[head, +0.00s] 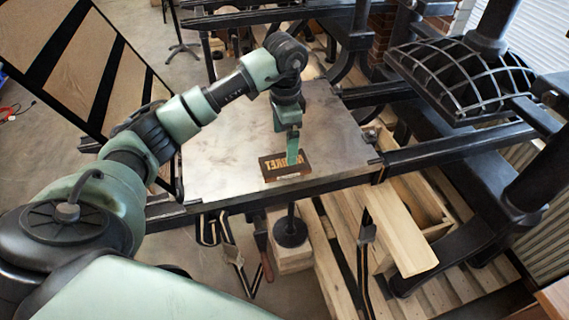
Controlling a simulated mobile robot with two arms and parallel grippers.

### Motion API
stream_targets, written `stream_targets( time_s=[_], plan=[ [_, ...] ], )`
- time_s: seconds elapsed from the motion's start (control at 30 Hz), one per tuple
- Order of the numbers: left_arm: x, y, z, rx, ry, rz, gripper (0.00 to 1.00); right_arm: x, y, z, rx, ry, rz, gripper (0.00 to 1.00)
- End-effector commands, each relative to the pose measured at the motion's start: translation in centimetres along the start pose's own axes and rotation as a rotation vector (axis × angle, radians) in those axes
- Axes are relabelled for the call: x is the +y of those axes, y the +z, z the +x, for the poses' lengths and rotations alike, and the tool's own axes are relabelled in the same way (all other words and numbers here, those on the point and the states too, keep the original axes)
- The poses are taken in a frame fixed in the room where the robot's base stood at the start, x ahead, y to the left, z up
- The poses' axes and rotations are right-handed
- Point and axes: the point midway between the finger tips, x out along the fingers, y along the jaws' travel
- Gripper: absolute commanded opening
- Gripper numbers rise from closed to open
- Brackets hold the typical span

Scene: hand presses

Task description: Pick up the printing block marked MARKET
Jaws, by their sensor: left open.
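The printing block (285,166) is a small dark block with tan raised letters, of which "RKET" or similar shows. It lies flat on the grey metal bed of the press (220,160), near the bed's front edge. My left gripper (292,157) reaches down from above, with its green finger directly over or at the block and covering part of the lettering. The jaws are open. Whether a finger touches the block cannot be told from this view. My right gripper is not in view.
A black press platen with curved ribs (455,75) stands at the right. A framed panel with wooden slats (75,65) rises at the left. Black rails (450,148) run beside the bed. Wooden beams and a pallet (400,235) lie below. The rest of the bed is clear.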

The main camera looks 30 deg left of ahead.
Motion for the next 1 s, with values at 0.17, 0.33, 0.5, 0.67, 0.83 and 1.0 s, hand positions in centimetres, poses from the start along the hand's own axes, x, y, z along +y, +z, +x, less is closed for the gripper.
stream_targets(
  time_s=[0.17, 0.33, 0.5, 0.67, 0.83, 1.0],
  plan=[
    [0.2, 0.1, 1.9, -0.002, 0.005, 0.004, 0.98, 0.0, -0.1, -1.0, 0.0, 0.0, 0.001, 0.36],
    [0.6, 0.3, 4.2, -0.002, 0.007, 0.005, 0.98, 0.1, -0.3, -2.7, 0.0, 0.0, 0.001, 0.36],
    [0.5, 0.2, 6.4, 0.004, 0.004, 0.004, 0.98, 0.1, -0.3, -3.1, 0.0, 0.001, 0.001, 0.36],
    [0.5, 0.2, 6.9, 0.006, 0.002, 0.005, 0.98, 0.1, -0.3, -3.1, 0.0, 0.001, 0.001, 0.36],
    [0.5, 0.2, 6.9, 0.006, 0.003, 0.005, 0.81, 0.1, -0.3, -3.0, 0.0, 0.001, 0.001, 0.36],
    [0.5, 0.1, 6.9, 0.006, 0.003, 0.005, 0.34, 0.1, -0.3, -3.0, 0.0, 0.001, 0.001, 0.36]
  ],
)
